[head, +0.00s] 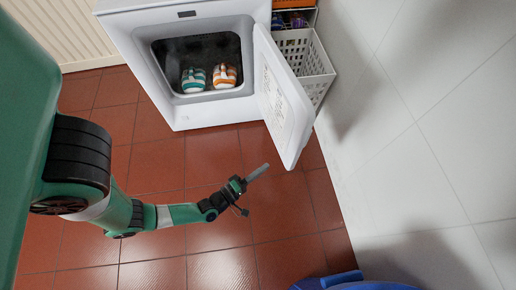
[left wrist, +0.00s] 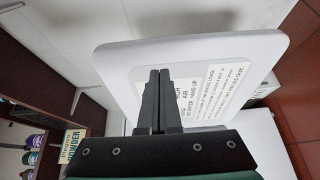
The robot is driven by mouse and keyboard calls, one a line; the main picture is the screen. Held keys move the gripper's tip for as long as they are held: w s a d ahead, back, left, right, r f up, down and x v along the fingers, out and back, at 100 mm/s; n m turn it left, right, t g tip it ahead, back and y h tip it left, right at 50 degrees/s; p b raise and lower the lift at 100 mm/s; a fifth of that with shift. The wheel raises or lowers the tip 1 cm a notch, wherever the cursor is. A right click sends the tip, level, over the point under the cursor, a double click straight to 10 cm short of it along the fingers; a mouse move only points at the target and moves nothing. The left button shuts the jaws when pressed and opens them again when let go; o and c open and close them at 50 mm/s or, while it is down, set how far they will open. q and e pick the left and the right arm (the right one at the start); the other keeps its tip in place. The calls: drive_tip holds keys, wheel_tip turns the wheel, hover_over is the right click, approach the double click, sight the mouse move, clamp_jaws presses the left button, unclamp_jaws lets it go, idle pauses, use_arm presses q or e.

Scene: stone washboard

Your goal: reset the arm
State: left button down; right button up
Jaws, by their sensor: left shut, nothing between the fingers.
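My left gripper (head: 258,172) is shut and empty, over the red tiled floor in front of the white machine (head: 190,115). Its two dark fingers lie together in the left wrist view (left wrist: 160,78). The machine's white door (head: 282,100) stands open to the right of the opening, and the gripper is below and left of its lower end. In the left wrist view the door (left wrist: 215,55), with a printed label, is behind the fingers. A teal-and-white shoe (head: 193,80) and an orange-and-white shoe (head: 224,76) sit inside the machine. My right gripper is out of view.
A white perforated basket (head: 305,52) stands right of the machine, beside the wall (head: 410,120). A blue object (head: 355,281) is at the bottom edge. Bottles and a box (left wrist: 72,145) marked "POWDER" show in the left wrist view. The floor around the arm is clear.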

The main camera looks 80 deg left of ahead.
use_arm(q)
drive_tip(key=shift+s+d+p, duration=0.3)
drive_tip(key=shift+s+d, duration=0.45)
drive_tip(key=shift+d, duration=0.2)
